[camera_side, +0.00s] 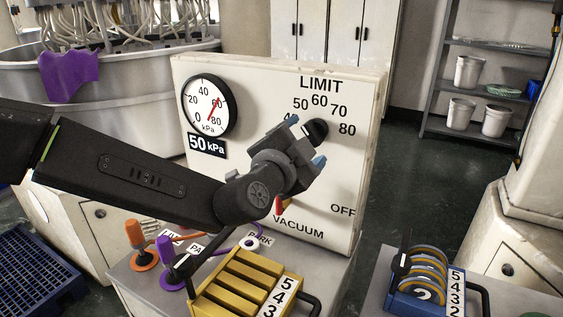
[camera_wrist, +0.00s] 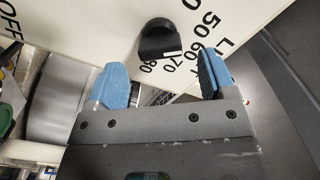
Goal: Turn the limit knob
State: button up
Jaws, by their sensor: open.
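The black limit knob (camera_side: 316,131) sits on the upright cream panel (camera_side: 345,195), under the word LIMIT and inside an arc of numbers running up to 80. In the side view my gripper (camera_side: 305,142) is just in front of the knob and partly covers it and the lower numbers. In the wrist view the knob (camera_wrist: 160,42) lies ahead of and between my two blue fingertips (camera_wrist: 158,80). The fingers are apart and I see no contact with the knob. The knob's pointer setting is hard to read.
A gauge (camera_side: 209,105) with a red needle and a 50 kPa label (camera_side: 207,146) are on the panel's left. A red-tipped lever (camera_side: 279,205) shows below my gripper by VACUUM. Yellow blocks (camera_side: 243,284), orange and purple plugs, and a blue holder with rings (camera_side: 421,283) stand below.

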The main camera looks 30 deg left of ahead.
jog(key=s, duration=0.9)
